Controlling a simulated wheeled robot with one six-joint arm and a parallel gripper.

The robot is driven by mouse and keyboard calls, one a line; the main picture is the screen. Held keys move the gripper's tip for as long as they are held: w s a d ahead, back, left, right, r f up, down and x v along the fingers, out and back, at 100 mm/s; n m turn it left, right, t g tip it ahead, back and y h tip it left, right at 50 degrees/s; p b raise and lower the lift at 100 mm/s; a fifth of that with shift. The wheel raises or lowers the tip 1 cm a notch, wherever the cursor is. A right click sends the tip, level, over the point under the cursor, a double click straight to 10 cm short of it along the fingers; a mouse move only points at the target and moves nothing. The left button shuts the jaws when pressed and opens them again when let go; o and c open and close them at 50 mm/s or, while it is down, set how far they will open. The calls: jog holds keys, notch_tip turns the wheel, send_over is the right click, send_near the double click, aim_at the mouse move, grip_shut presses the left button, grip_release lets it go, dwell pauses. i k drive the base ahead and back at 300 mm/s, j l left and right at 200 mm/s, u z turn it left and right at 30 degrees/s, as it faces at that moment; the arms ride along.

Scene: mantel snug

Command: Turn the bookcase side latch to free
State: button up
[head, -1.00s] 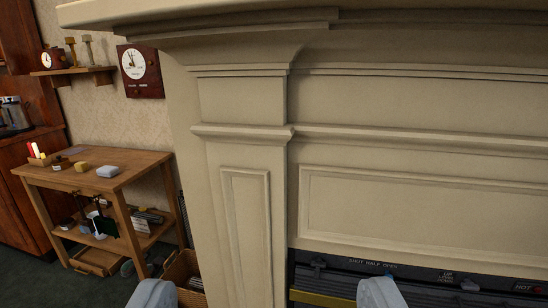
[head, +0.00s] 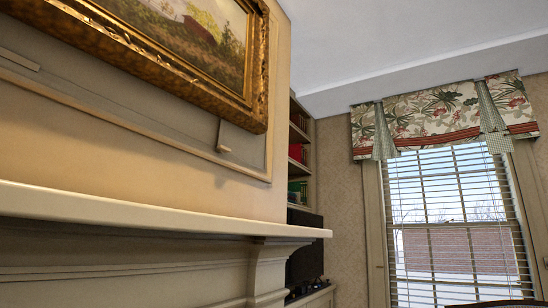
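The bookcase (head: 299,152) shows in the alcove right of the chimney breast, partly hidden behind the wall corner. Its shelves hold red and green books. I cannot make out a side latch on it. A small pale plate with a short peg (head: 224,137) is on the chimney breast panel below the picture's right corner; I cannot tell what it is. My gripper is not in the frame.
The mantel shelf (head: 150,219) runs across the left and middle. A gilt-framed picture (head: 262,68) hangs above it. A dark shelf or box (head: 304,240) stands in the alcove. A window (head: 455,220) with blinds and a floral valance (head: 432,112) is at right.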

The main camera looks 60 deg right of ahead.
aim_at(220, 148)
jog(key=z, duration=1.25)
